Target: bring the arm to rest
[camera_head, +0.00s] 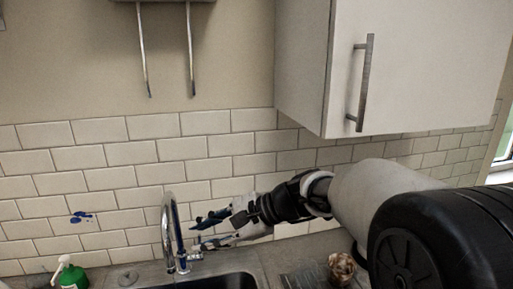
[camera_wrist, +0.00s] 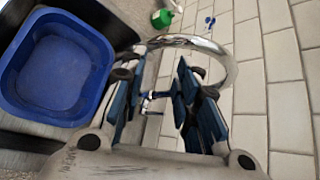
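My gripper (camera_head: 197,232) is stretched out to the left over the counter in the head view, near the chrome tap (camera_head: 168,225). Its two blue-padded fingers stand apart with nothing visible between them. In the wrist view my gripper (camera_wrist: 157,95) also shows open and empty. The curved tap (camera_wrist: 228,62) arches close beyond the fingertips there; I cannot tell whether they touch it.
A blue tub (camera_wrist: 55,72) lies left of the fingers in the wrist view. A green bottle (camera_head: 72,278) stands left of the tap. A wall cabinet (camera_head: 400,65) hangs above my arm. A brown crumpled object (camera_head: 341,268) sits on the counter below it.

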